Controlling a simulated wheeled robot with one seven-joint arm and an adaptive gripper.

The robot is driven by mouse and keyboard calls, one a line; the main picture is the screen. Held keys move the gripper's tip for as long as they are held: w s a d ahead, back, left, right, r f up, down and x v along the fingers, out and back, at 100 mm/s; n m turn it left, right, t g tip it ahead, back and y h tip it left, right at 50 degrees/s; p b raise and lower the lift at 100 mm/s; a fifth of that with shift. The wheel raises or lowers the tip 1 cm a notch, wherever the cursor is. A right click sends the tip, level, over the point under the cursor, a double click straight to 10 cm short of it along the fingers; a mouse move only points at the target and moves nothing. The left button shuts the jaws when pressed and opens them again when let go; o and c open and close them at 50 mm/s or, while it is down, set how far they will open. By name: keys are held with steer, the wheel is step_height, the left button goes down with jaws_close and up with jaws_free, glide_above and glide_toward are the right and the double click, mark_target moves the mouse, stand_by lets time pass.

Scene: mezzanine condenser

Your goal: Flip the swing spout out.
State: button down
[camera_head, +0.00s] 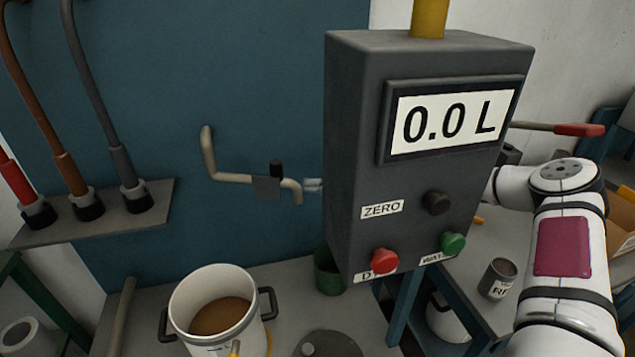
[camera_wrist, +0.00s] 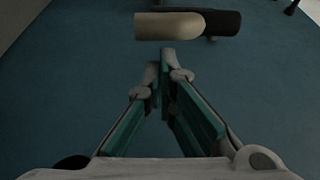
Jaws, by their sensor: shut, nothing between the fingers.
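A beige bent pipe (camera_head: 228,177), which looks like the swing spout, stands before the blue wall in the head view. It has an upturned left end, a grey plate (camera_head: 266,188), a black knob (camera_head: 277,168) and a right end bent down. My gripper (camera_head: 313,186) shows only its tips, just right of that end; the grey box hides the rest. In the wrist view, my gripper (camera_wrist: 165,68) is shut and empty. A rounded beige pipe end (camera_wrist: 168,27) with a dark part behind it lies just beyond the fingertips, apparently not touching them.
The grey meter box (camera_head: 350,130) reading 0.0 L hangs close, between the camera and my arm. A white pot (camera_head: 185,305) of brown liquid stands below the pipe. A shelf (camera_head: 100,222) with several hoses is at left. Blue wall (camera_head: 270,70) is clear above the pipe.

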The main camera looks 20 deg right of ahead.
stand_by(0.3)
steer(key=s+p, duration=0.1)
steer(key=s+a+p, duration=0.1)
steer(key=s, duration=0.1)
steer(key=shift+s+p, duration=0.15)
steer(key=shift+p, duration=0.15)
steer(key=w+d+b+v, duration=0.1)
steer(key=w+b+v, duration=0.1)
steer(key=v, duration=0.9)
steer(key=shift+b, duration=0.5)
steer(key=shift+w+d, duration=0.1)
